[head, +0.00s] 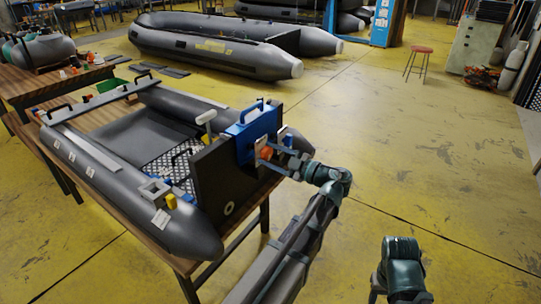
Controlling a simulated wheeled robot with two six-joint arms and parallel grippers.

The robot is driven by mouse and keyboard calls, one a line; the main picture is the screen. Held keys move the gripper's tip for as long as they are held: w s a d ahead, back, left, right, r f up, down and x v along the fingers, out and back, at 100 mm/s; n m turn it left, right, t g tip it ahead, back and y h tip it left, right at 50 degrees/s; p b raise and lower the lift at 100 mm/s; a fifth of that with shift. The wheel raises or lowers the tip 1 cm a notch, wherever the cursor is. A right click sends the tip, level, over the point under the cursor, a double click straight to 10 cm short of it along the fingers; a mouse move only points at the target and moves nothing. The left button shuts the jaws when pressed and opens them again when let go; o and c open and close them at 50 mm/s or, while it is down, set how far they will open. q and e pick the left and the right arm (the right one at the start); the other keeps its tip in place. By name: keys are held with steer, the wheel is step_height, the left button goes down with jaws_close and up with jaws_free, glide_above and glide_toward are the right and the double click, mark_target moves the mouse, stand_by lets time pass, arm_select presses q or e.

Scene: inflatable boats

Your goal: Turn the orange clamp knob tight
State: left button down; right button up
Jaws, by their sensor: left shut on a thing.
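The orange clamp knob (265,153) is on the outer side of a blue clamp bracket (243,133). The bracket sits over the top of the dark transom board (213,180) at the stern of a small grey inflatable boat (185,228). My left gripper (270,157) reaches in from the right side of the bracket, with its fingers around the knob and shut on it. The fingers partly cover the knob. Of my right arm, a dark teal part (402,262) shows at the lower right; its gripper does not show.
The boat lies on a wooden table (113,209). Yellow and white fittings lie in and on the boat. A larger grey boat (215,50) rests on the floor behind. A red stool (420,52) stands at the back right. The yellow floor to the right is clear.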

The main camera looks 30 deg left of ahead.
stand_by(0.5)
arm_select(q)
steer(key=m, duration=0.7)
steer(key=shift+m, duration=0.4)
steer(key=m, duration=0.6)
steer(key=shift+m, duration=0.8)
